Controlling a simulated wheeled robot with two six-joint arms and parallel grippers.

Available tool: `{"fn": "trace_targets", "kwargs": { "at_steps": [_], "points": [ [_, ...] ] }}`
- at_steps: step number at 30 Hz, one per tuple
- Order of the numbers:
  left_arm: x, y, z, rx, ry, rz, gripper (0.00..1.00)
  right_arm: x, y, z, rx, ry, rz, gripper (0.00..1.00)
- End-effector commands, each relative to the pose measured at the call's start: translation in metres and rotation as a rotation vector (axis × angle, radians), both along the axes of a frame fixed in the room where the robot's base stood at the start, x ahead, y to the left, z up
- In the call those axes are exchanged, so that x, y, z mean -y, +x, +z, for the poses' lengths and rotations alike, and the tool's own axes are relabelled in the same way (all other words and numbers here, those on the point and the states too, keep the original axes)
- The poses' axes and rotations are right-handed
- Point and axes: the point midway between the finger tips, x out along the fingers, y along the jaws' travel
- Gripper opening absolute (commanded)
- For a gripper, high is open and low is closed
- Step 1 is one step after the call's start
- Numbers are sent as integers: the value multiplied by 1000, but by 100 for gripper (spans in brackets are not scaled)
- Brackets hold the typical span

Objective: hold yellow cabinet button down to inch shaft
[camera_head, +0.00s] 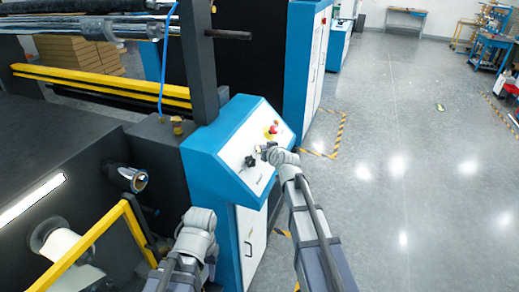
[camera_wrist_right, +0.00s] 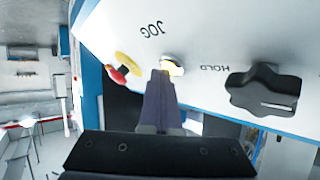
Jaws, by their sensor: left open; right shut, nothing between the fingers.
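The yellow button (camera_wrist_right: 174,68) sits on the cabinet's white panel between the upside-down JOG and HOLD labels, bright and partly hidden behind my right fingertips. My right gripper (camera_wrist_right: 160,76) is shut and empty, its tip at the button; I cannot tell whether the button is pressed in. In the head view my right gripper (camera_head: 262,150) reaches the sloped panel of the blue cabinet (camera_head: 205,150), and the button cannot be made out. My left gripper (camera_head: 197,222) is open, low in front of the machine, left of the cabinet door; its fingers are not clear.
A red stop button on a yellow base (camera_wrist_right: 124,66) and a black lobed knob (camera_wrist_right: 263,90) flank the yellow button. A yellow rail (camera_head: 85,248) and a roll end (camera_head: 60,245) lie left of my left arm. Open floor (camera_head: 410,150) lies to the right.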

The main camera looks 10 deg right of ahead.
Motion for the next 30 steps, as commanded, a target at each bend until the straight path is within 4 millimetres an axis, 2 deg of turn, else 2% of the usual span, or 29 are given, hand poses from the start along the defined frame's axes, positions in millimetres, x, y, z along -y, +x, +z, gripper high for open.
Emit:
{"fn": "trace_targets", "kwargs": {
  "at_steps": [22,30],
  "points": [
    [0,0,0,0,0,0,44,0,0,0,-1,0,1,0],
    [0,0,9,0,0,0,44,6,-4,9,0,2,-1,0]
  ]
}}
